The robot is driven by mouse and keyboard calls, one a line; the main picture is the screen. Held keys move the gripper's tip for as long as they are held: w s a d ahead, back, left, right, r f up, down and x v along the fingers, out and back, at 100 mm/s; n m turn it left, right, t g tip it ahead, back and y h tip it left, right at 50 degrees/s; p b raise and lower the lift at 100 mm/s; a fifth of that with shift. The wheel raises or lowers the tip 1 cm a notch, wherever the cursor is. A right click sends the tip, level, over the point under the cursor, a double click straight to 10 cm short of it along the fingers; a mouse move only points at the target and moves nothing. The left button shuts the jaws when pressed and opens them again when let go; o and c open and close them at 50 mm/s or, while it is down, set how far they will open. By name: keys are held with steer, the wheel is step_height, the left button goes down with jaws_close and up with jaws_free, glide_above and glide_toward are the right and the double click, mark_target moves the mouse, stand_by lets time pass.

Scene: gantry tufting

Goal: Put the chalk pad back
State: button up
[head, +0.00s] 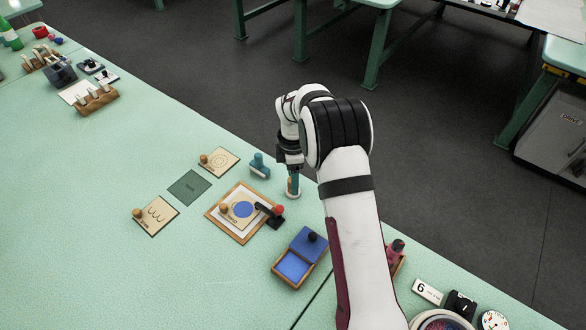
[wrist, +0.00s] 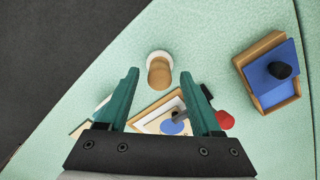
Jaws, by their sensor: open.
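A round white-based piece with an upright wooden handle, which looks like the chalk pad (head: 292,194), stands on the green table near its far edge. It also shows in the wrist view (wrist: 160,72), upper centre. My gripper (head: 294,180) points down at it with teal fingers. In the wrist view my gripper (wrist: 161,76) is open, its fingers apart, with the handle showing beyond and between the tips. I cannot tell whether they touch it. A wooden tray with a blue inside (head: 292,267) and a blue lid with a black knob (head: 311,244) sits in front; the tray shows at right in the wrist view (wrist: 284,103).
A wooden frame (head: 212,214) holds a plate with a blue disc, beside a black clamp with a red knob (head: 278,210). Knobbed plates (head: 158,218) and (head: 221,162), a dark square (head: 188,187) and a teal stamp-like piece (head: 260,167) lie around it. The table's left is mostly clear.

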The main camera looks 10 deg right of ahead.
step_height(320, 180, up, 11)
steer(key=s+r+m, duration=0.7)
steer(key=s, duration=0.4)
steer(key=s+m+y, duration=0.1)
steer(key=s+m, duration=1.5)
steer(key=s, duration=0.9)
steer(key=shift+a+f+m+y, duration=0.3)
steer(key=shift+a+y, duration=0.1)
steer(key=shift+a, duration=0.05)
